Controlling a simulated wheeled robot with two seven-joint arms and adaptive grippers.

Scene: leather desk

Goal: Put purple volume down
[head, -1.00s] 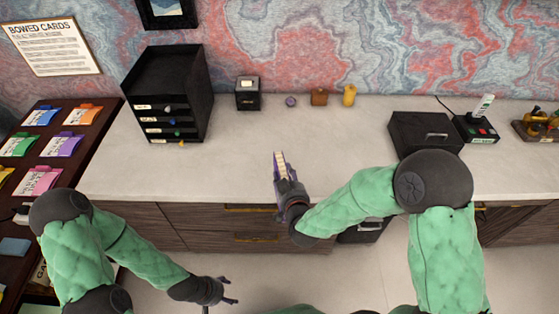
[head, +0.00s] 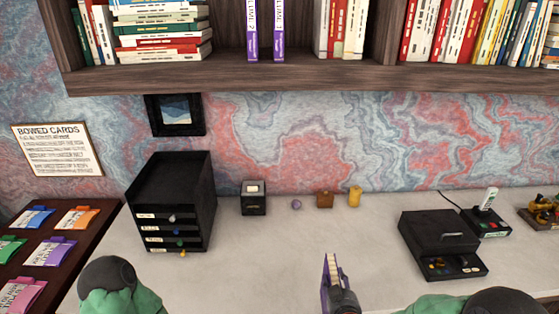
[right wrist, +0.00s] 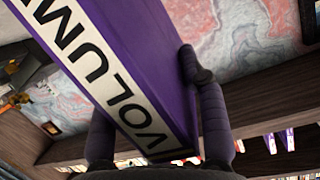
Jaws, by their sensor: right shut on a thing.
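The purple volume (head: 330,272) is held upright by my right gripper (head: 342,297) above the desk at the lower middle of the head view. In the right wrist view the volume (right wrist: 140,60) fills the middle, its white spine label reading "VOLUM…", with a dark finger (right wrist: 208,100) on either side. My right gripper is shut on it. Two other purple volumes (head: 252,30) (head: 278,30) stand upright on the shelf (head: 300,78), with open space between them and the books to either side. My left gripper is outside the head view; only part of my left arm shows.
The desk (head: 230,275) is clear in the middle. A black drawer unit (head: 172,200), a small black box (head: 254,197), small objects (head: 325,198) and a black case (head: 440,245) stand along it. Stacked books (head: 165,40) and a row of red and white books (head: 440,30) occupy the shelf.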

